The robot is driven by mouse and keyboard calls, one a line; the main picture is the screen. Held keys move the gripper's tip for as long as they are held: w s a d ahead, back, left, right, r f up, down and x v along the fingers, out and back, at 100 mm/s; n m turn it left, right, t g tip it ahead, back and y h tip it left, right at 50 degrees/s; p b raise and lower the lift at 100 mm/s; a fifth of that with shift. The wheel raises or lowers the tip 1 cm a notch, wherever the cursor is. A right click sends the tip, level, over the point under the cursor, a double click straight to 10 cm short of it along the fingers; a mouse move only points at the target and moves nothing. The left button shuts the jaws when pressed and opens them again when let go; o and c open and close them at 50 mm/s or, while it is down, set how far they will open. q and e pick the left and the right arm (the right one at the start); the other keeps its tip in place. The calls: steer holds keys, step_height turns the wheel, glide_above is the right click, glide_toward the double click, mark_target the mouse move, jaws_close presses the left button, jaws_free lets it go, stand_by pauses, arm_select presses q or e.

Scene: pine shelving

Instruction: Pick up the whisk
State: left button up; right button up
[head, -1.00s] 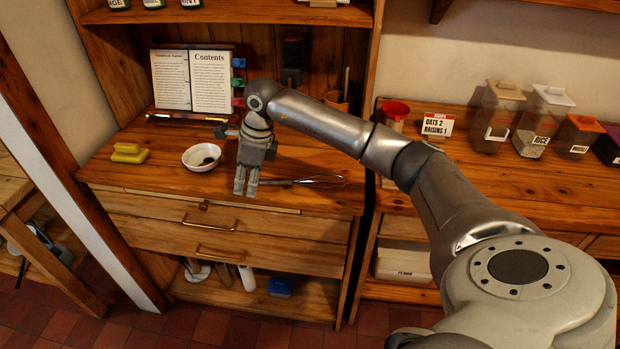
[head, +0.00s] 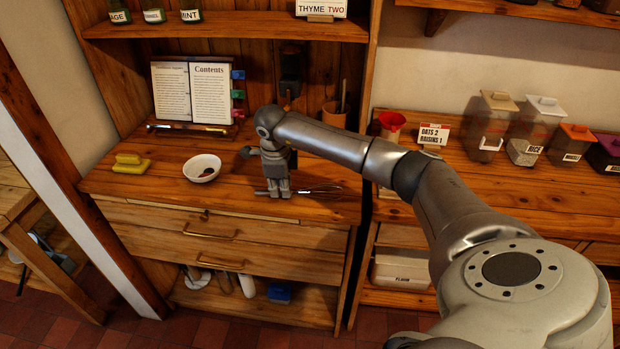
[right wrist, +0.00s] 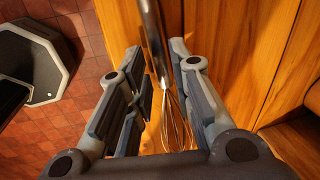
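The whisk (head: 325,191) lies on the wooden counter (head: 135,191) near its front edge, its wire loops to the right and its dark handle to the left. My right gripper (head: 279,190) points down over the handle and hides part of it. In the right wrist view the whisk (right wrist: 174,121) shows between the fingers of my right gripper (right wrist: 156,58). The fingers are open, one on each side of the handle, with a gap visible on both sides. My left gripper is not in view.
A yellow object (head: 131,163) lies farther left. An open book (head: 191,92) stands behind. Bins (head: 530,130) stand on the right counter. Drawers are below the counter edge.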

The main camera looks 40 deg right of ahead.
steer(key=shift+w+d+f, duration=0.15)
steer(key=shift+d+f, duration=0.05)
steer(key=shift+f, duration=0.75)
steer(key=shift+c, duration=0.2)
jaws_close()
steer(key=shift+r, duration=0.1)
